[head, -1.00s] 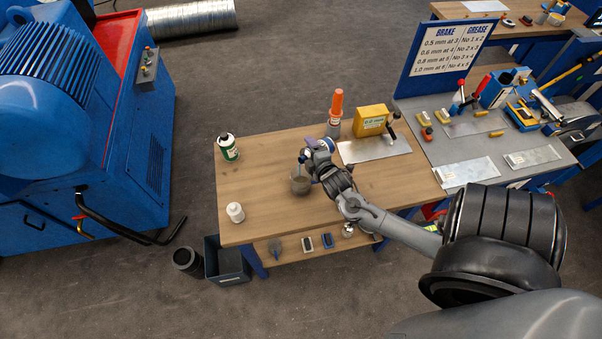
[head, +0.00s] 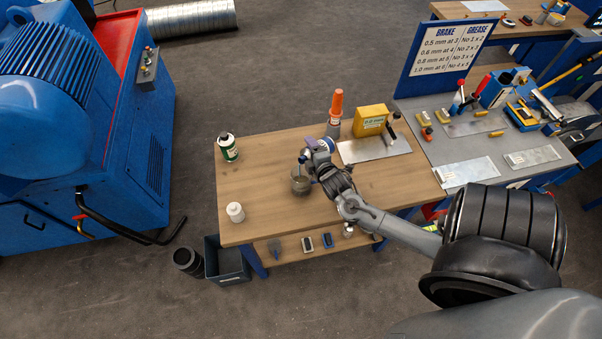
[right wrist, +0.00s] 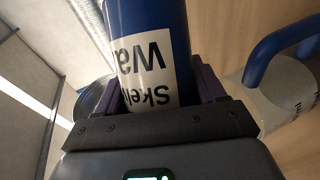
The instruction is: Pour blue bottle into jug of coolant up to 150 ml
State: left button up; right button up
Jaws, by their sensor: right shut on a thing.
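My right gripper (head: 320,154) is shut on the blue bottle (head: 326,144), over the middle of the wooden table. In the right wrist view the blue bottle (right wrist: 150,22), with a white label, sits between the two fingers; its lettering is upside down. The bottle looks tilted in the head view, its left end above the jug (head: 300,184). The jug is see-through and stands on the table, with dark grey-brown contents. Its level marks are too small to read, and I cannot make out a stream. My left gripper is not in view.
On the wooden table (head: 262,208) stand a green-and-white bottle (head: 229,149), a white bottle (head: 235,212), an orange-tipped bottle (head: 335,110) and a yellow box (head: 370,120) behind a metal plate (head: 375,147). The table's left part is mostly clear. A dark bin (head: 228,262) stands below.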

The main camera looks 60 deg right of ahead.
dwell(0.7)
jog(key=shift+r, duration=0.1)
jog(key=r+m+y+p, duration=0.1)
jog(key=p, duration=0.2)
jog(key=shift+a+r+m, duration=0.15)
jog(key=shift+r+m, duration=0.25)
jog(key=shift+w+f+y, duration=0.15)
jog(key=shift+f+y, duration=0.15)
jog(key=shift+f, duration=0.15)
jog(key=shift+a, duration=0.1)
